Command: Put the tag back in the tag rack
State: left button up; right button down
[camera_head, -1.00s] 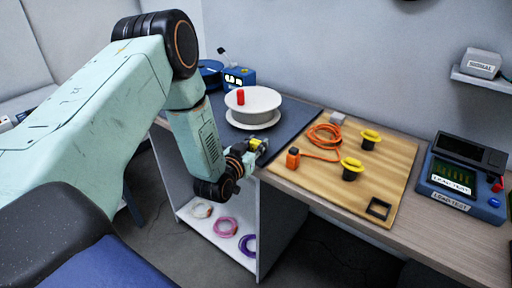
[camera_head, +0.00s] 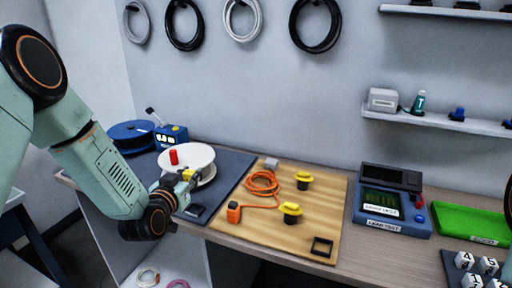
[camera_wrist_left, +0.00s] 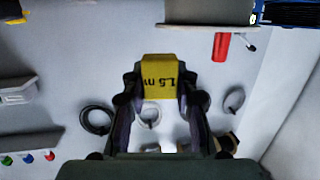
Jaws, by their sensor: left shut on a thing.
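My left gripper (camera_head: 180,182) is shut on a small yellow tag (camera_head: 189,174) and holds it in front of the white spool (camera_head: 200,160) on the dark mat. At the lower right, a dark holder (camera_head: 455,270) carries several white numbered blocks (camera_head: 466,260). I cannot tell whether it is the tag rack.
A wooden board (camera_head: 258,228) holds an orange cable (camera_head: 263,183), two yellow-topped knobs (camera_head: 291,209) and a black square frame (camera_head: 321,247). Right of it stand a blue tester (camera_head: 390,210) and a green tray (camera_head: 468,223). A wall shelf (camera_head: 436,121) hangs above.

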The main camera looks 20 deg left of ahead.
pick_arm(q)
jog(key=shift+s+d+r+h, duration=0.1)
jog(key=shift+d+r+h, duration=0.2)
jog(key=shift+d, duration=0.05)
jog(key=s+d+f+m+g+h+b, duration=0.1)
jog(key=s+d+f+m+h+b, duration=0.2)
jog(key=s+d, duration=0.5)
jog(key=s+d+f+m+h+b, duration=0.3)
jog(key=s+d+f+m+h, duration=0.1)
jog(key=s+d, duration=0.5)
jog(key=shift+s+d+f+g+h, duration=0.15)
jog(key=shift+f+g+h, duration=0.25)
jog(key=shift+f+h, duration=0.6)
jog(key=shift+r, duration=0.15)
